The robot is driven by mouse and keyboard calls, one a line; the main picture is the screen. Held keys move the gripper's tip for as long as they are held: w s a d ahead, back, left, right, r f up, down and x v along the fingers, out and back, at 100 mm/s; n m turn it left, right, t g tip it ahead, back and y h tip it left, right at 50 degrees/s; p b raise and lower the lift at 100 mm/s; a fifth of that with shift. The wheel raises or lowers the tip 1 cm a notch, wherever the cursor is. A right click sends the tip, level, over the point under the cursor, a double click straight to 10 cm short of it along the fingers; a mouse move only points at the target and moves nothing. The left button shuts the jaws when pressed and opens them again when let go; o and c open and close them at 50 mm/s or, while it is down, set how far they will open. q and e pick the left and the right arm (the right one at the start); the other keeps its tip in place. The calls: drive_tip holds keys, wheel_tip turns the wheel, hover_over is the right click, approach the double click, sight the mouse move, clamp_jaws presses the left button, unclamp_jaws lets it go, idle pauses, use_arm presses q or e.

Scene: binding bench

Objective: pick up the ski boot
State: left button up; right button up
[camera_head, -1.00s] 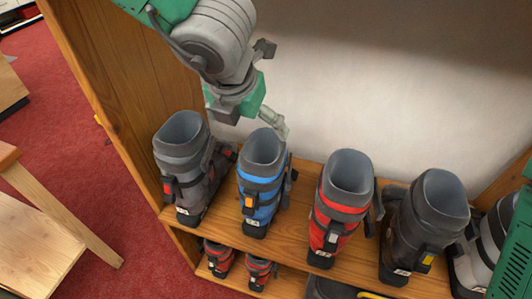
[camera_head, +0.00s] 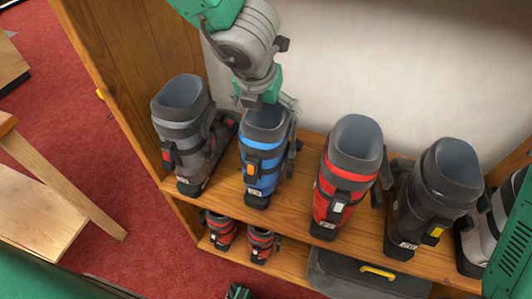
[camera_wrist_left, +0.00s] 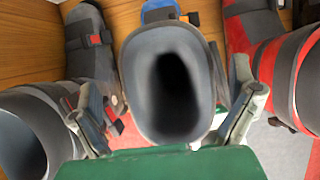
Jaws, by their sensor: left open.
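A blue and grey ski boot (camera_head: 262,165) stands upright on the wooden shelf, second from the left. My left gripper (camera_head: 268,103) is over the top of its cuff and hides part of the opening. In the left wrist view, the grey cuff of this boot (camera_wrist_left: 140,62) fills the middle, with a bit of blue at the top. The open fingers of my left gripper (camera_wrist_left: 168,108) stand on either side of the cuff. I cannot tell whether they touch it. My right gripper is not seen.
A grey boot (camera_head: 185,135) stands left of the blue one. A red boot (camera_head: 340,195), a dark grey boot (camera_head: 430,200) and a whitish boot (camera_head: 470,245) stand to the right. Small red boots (camera_head: 220,230) and a dark case (camera_head: 365,280) are below. A wooden side panel (camera_head: 120,70) bounds the left.

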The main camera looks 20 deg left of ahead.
use_arm(q)
drive_tip(key=shift+w+d+f, duration=0.15)
drive_tip(key=shift+f, duration=0.3)
drive_tip(key=shift+w+d+f, duration=0.15)
drive_tip(key=shift+f, duration=0.25)
drive_tip(key=shift+w+d+f, duration=0.15)
drive_tip(key=shift+d+f, duration=0.05)
drive_tip(key=shift+d, duration=0.05)
drive_tip(key=shift+d+r, duration=0.1)
drive_tip(key=shift+a, duration=0.4)
drive_tip(key=c, duration=1.1)
drive_tip(key=shift+a, duration=0.2)
drive_tip(key=shift+c, duration=1.3)
